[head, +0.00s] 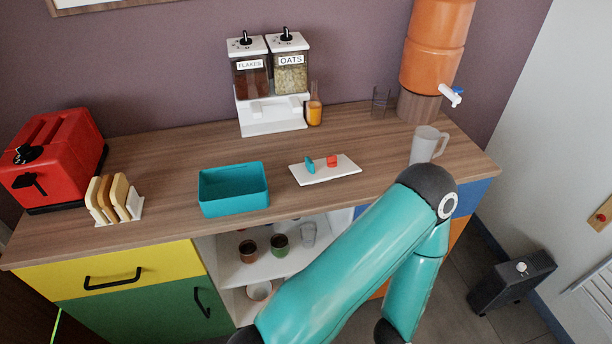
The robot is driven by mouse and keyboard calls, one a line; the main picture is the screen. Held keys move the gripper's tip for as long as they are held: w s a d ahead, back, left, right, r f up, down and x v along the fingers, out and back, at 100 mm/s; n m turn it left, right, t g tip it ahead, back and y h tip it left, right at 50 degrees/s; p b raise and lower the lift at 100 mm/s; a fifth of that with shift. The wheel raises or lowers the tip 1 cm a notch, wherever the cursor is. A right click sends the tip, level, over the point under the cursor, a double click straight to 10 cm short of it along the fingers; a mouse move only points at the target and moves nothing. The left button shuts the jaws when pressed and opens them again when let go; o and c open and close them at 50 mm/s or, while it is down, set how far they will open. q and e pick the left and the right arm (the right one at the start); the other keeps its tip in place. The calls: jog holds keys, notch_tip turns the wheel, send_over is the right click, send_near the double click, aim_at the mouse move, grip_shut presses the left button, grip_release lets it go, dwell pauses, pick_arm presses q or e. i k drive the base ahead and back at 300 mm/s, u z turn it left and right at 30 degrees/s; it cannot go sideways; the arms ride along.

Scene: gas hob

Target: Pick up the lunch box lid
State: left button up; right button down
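An open teal box (234,206), which looks like the lunch box, stands on the wooden counter left of centre; no lid is on it. A flat white rectangular piece (340,175) lies to its right, with a small teal item (309,165) and a small red item (332,161) on it. I cannot tell whether this white piece is the lid or a board. No other lid shows. One teal arm of mine crosses the lower right, bent at its elbow in front of the counter. Neither gripper is in view.
On the counter (150,226) stand a red toaster (60,160), a toast rack (112,200), a cereal dispenser (272,117), an orange bottle (314,108), a glass (380,102), a pale jug (425,146) and an orange water dispenser (433,50). Cups stand on shelves below.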

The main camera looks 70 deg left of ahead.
aim_at(315, 171)
jog(key=u, duration=0.1)
jog(key=k, duration=0.45)
jog(key=u, duration=1)
jog(key=i, duration=0.5)
jog(key=u, duration=0.1)
